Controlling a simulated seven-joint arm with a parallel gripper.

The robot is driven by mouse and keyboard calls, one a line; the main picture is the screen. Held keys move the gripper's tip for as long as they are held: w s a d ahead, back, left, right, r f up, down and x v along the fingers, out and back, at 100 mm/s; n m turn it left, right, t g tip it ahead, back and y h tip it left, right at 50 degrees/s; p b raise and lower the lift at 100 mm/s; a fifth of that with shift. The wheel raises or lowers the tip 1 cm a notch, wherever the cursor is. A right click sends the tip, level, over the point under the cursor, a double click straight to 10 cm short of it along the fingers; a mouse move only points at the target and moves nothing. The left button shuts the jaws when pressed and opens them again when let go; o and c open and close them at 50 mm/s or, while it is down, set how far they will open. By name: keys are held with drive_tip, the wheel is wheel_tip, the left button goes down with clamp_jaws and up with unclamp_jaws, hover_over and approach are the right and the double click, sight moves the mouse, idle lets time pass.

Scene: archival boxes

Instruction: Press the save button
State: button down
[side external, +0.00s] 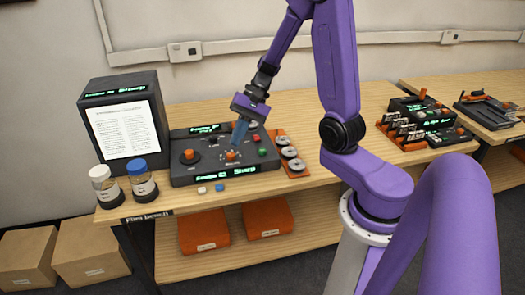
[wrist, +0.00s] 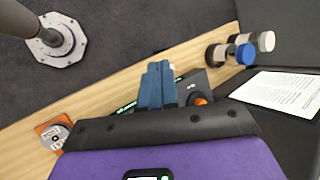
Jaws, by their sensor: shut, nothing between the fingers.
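The dark control console (side external: 205,172) sits on the wooden bench in the side view, with orange knobs, a green button (side external: 262,153), a red button (side external: 256,138) and lit green displays. Its button labels are too small to read, so I cannot tell which one is the save button. My gripper (side external: 237,143) points down over the middle of the console, close to an orange knob (side external: 231,155); contact cannot be told. Its blue fingers are together and empty. In the wrist view my gripper (wrist: 158,80) hides much of the console (wrist: 212,78).
A lit screen box (side external: 125,125) and two jars with white (side external: 100,172) and blue (side external: 136,165) lids stand left of the console. An orange rack with round reels (side external: 290,152) stands right. Two small caps lie at the front. More devices (side external: 420,120) stand farther right.

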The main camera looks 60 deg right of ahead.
drive_tip(key=w+d+f+m+t, duration=0.1)
drive_tip(key=w+d+m+t, duration=0.1)
drive_tip(key=d+m+t, duration=0.35)
drive_tip(key=m+h, duration=0.3)
drive_tip(key=m, duration=0.3)
hover_over(265, 151)
drive_tip(key=shift+d+f+t, duration=0.15)
drive_tip(key=shift+f+t, duration=0.3)
drive_tip(key=shift+f, duration=0.5)
drive_tip(key=shift+f, duration=4.45)
drive_tip(key=shift+f, duration=0.4)
